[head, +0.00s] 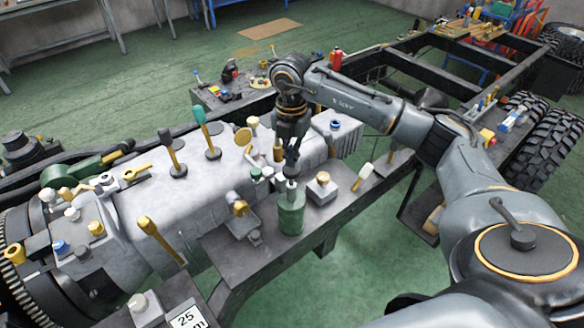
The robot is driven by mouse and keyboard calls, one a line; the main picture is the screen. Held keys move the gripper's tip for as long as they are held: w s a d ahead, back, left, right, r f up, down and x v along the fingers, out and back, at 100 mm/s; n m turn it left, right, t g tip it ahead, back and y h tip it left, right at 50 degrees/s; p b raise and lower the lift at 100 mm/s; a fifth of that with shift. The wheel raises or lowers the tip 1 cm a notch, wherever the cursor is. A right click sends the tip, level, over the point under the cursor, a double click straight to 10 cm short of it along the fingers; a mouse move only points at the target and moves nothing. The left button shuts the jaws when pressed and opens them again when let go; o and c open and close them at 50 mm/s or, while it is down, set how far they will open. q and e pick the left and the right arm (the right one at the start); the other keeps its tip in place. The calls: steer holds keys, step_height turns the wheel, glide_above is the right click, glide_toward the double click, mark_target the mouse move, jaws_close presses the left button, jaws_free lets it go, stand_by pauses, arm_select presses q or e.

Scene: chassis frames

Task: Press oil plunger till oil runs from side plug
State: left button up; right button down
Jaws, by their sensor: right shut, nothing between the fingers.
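A green oil can (291,214) with a pale top stands upright on the grey bench beside the gearbox. My right gripper (291,172) points down directly over the can's top, shut and empty. Its fingertips are at or just above the plunger area; I cannot tell whether they touch it, and the plunger is largely hidden. The big grey gearbox housing (215,185) lies to the left of the can. I cannot pick out the side plug for certain, and no running oil is visible. My left gripper is not in view.
A small box with a light knob (322,188) stands right of the can. A grey bracket with a yellow knob (240,210) is on its left. Upright levers (172,152) rise from the housing. Black chassis rails and large tyres (552,145) are at the right.

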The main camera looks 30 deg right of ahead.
steer(key=shift+f+b, duration=1.15)
steer(key=shift+f, duration=0.7)
steer(key=shift+r+p, duration=2.65)
steer(key=shift+r, duration=1.2)
